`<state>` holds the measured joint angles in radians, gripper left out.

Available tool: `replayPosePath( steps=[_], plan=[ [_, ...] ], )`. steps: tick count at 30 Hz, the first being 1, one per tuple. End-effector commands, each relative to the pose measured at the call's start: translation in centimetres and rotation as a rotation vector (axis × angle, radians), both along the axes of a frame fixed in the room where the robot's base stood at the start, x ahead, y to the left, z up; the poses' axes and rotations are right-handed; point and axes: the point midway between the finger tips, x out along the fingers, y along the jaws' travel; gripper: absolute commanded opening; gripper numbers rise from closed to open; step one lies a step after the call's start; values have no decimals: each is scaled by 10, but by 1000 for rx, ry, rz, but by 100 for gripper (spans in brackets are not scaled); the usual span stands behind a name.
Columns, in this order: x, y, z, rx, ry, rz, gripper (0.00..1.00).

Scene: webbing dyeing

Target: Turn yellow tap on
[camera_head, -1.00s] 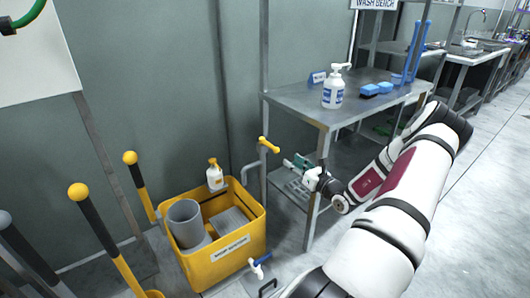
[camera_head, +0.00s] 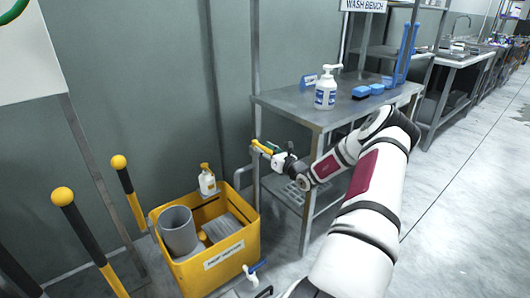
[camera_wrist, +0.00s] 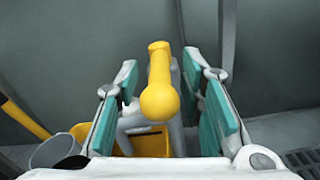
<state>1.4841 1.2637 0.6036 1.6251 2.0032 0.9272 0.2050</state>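The yellow tap handle (camera_head: 261,146) sits on a grey pipe beside the left front leg of the wash bench. In the wrist view the yellow handle (camera_wrist: 160,85) points toward the camera with its rounded end nearest. My gripper (camera_head: 270,151) is at the tap. In the wrist view its teal finger pads (camera_wrist: 165,92) stand apart on either side of the handle, with a visible gap on both sides. The gripper is open and holds nothing. The tap's body is partly hidden below the handle.
A yellow bin (camera_head: 222,265) with grey containers and a white bottle (camera_head: 207,181) stands below left of the tap. A blue-handled tap (camera_head: 251,272) is low in front of it. The wash bench (camera_head: 290,103) stands right, bearing a pump bottle (camera_head: 326,88) and blue brushes.

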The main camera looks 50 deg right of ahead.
Motion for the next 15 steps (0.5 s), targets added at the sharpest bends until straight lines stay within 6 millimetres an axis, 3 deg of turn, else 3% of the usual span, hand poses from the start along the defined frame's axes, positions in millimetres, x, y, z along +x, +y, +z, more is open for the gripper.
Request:
replayPosePath(
  steps=[5, 10, 15],
  plan=[
    [0, 0, 0, 0, 0, 0, 36],
    [0, 0, 0, 0, 0, 0, 2],
    [0, 0, 0, 0, 0, 0, 0]
  ],
)
